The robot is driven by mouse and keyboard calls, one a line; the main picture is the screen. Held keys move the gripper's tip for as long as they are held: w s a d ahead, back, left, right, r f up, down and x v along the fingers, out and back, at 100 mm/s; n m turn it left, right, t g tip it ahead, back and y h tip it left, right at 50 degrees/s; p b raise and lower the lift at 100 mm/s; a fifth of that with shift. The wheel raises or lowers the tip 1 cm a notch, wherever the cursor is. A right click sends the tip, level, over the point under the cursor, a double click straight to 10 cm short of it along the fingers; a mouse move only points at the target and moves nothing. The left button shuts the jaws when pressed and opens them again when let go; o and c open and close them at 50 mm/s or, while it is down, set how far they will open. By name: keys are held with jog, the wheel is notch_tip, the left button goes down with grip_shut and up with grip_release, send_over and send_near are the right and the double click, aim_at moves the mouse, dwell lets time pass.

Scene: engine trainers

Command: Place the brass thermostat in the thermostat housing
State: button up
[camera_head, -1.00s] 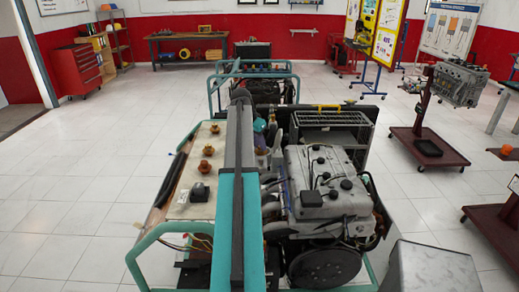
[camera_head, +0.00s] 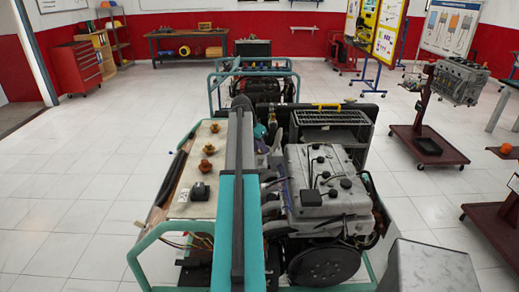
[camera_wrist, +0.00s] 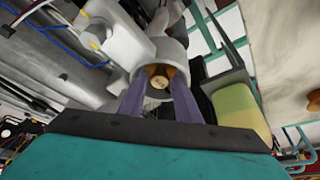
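The brass thermostat (camera_wrist: 159,80) shows in the wrist view as a round brass piece with a pale centre. It sits between the purple fingertips of my gripper (camera_wrist: 158,86), which appear closed on its sides. The thermostat housing (camera_wrist: 172,50) is a light grey round cup, and its rim surrounds the brass piece and the fingertips. How deep the thermostat sits in it is hard to tell. In the head view my arm hides most of this spot.
A beige board (camera_head: 187,208) left of my arm carries several brass-coloured parts (camera_head: 208,149) and a black part (camera_head: 200,190). The grey engine (camera_head: 325,185) stands on the right. Teal frame rails (camera_head: 150,240) surround the bench. A yellow-green block (camera_wrist: 238,108) is close to the right finger.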

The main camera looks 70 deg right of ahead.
jog(key=shift+r, duration=0.2)
jog(key=b+v, duration=0.3)
jog(key=v, duration=0.9)
jog(key=shift+f, duration=0.1)
dwell(0.8)
